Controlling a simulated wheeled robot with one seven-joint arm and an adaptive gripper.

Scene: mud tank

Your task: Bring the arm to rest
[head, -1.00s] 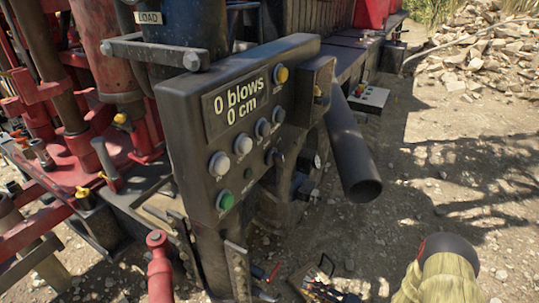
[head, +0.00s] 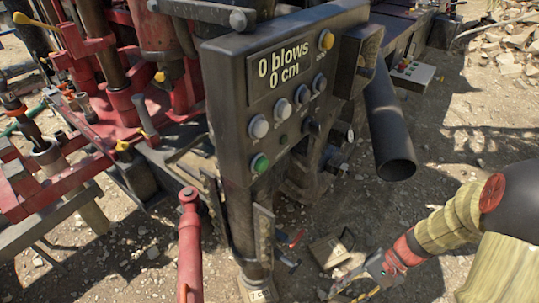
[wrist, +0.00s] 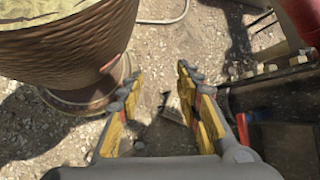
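My arm (head: 455,222) comes in from the right in the head view, covered in a tan sleeve with red and black joints. My gripper (head: 350,290) is low at the bottom edge of the head view, partly cut off. In the wrist view my gripper (wrist: 158,90) shows two yellow and grey fingers set wide apart.
A dark control panel (head: 230,75) reading "0 blows 0 cm" stands left of my arm. A red lever (head: 190,245) rises in front. A dark pipe (head: 390,130) juts out on the right. A box (head: 330,248) lies on the ground. Open gravel (head: 445,130) lies right.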

